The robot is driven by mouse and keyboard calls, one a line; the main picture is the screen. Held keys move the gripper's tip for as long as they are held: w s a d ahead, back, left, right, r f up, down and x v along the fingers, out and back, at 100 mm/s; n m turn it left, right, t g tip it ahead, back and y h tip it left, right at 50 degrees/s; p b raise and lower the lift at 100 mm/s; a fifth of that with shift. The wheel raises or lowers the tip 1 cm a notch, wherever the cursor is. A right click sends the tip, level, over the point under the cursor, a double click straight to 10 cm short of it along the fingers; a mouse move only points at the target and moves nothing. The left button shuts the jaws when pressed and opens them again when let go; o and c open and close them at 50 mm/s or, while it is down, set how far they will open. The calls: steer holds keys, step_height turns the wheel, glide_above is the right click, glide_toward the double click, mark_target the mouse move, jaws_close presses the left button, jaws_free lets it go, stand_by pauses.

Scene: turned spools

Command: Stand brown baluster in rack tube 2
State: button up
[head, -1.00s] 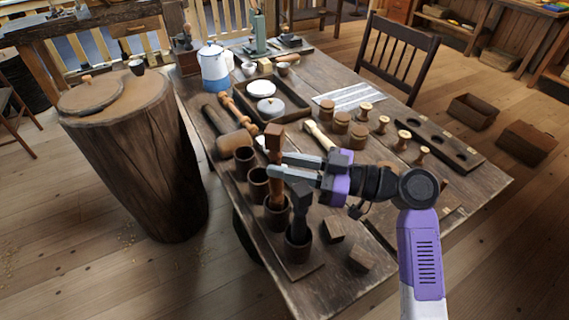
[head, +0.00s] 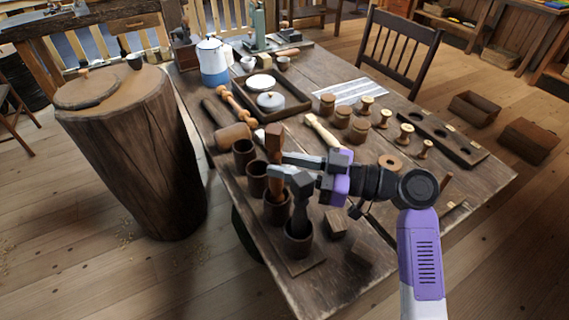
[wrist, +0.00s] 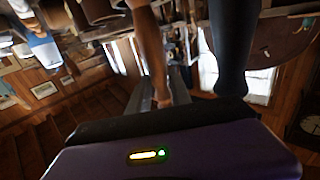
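The brown baluster (head: 274,143) stands about upright, its square top above my fingers. Its lower end appears to be inside the mouth of the third rack tube (head: 277,212) from the back, the second from the front; how deep is hidden. My gripper (head: 277,164) has one finger on each side of the baluster and looks shut on it. In the wrist view the baluster (wrist: 149,45) runs between the fingers. A dark grey baluster (head: 301,190) stands in the front tube (head: 297,244). The two back tubes (head: 244,153) look empty.
A mallet (head: 233,137) lies behind the rack. Small wooden blocks (head: 336,223) lie right of it. A pale baluster (head: 322,130), spools (head: 357,130), a tray (head: 297,108) and a drilled board (head: 440,135) occupy the table further back. A stump (head: 140,160) stands left.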

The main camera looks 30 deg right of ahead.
steer(key=o, duration=0.5)
steer(key=b+v, duration=0.1)
steer(key=v, duration=0.6)
steer(key=shift+s+d, duration=0.3)
steer(key=shift+s, duration=0.05)
stand_by(0.4)
